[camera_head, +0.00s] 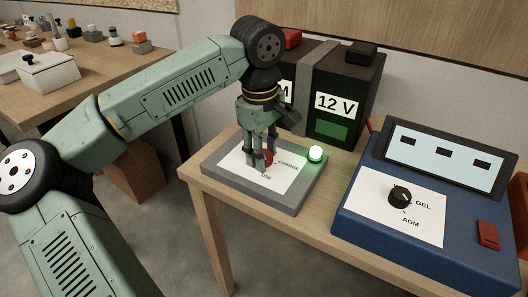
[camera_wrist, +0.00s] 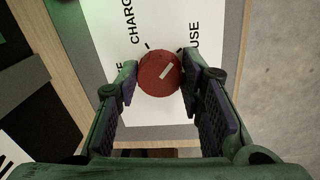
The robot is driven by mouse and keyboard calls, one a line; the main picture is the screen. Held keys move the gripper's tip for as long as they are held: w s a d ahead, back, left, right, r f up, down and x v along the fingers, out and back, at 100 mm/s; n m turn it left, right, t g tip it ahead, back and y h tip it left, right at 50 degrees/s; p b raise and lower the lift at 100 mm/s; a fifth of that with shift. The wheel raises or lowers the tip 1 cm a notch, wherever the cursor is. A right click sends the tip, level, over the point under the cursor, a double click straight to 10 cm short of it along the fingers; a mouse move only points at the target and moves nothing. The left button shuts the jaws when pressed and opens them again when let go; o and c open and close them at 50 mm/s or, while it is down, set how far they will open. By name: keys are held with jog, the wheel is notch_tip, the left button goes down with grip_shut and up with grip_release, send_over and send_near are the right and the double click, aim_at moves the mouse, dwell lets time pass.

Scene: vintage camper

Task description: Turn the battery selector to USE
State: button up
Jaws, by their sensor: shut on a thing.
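The battery selector is a round red knob (camera_wrist: 151,82) with a white pointer mark, on a white label plate (camera_wrist: 140,110). In the wrist view the mark slants up and right, roughly towards the tick beside the word USE (camera_wrist: 195,34). The word CHARGE (camera_wrist: 129,22) is at upper left; another label at left is mostly hidden. My gripper (camera_wrist: 159,76) is shut on the knob, one finger on each side. In the head view my gripper (camera_head: 261,162) points down over the grey selector box (camera_head: 293,203) and partly hides the red knob.
A lit green lamp (camera_head: 316,153) stands on the box's right corner. A black 12 V battery (camera_head: 345,82) stands close behind. A blue charger (camera_head: 365,231) with a black dial (camera_head: 399,196) is at right. Open floor lies in front of the table.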

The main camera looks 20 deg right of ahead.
jog(key=shift+f+m, duration=0.1)
jog(key=shift+m, duration=0.6)
jog(key=o, duration=1.2)
jog(key=shift+c, duration=0.2)
notch_tip(320, 180, up, 12)
jog(key=shift+s+a, duration=0.15)
jog(key=shift+a, duration=0.25)
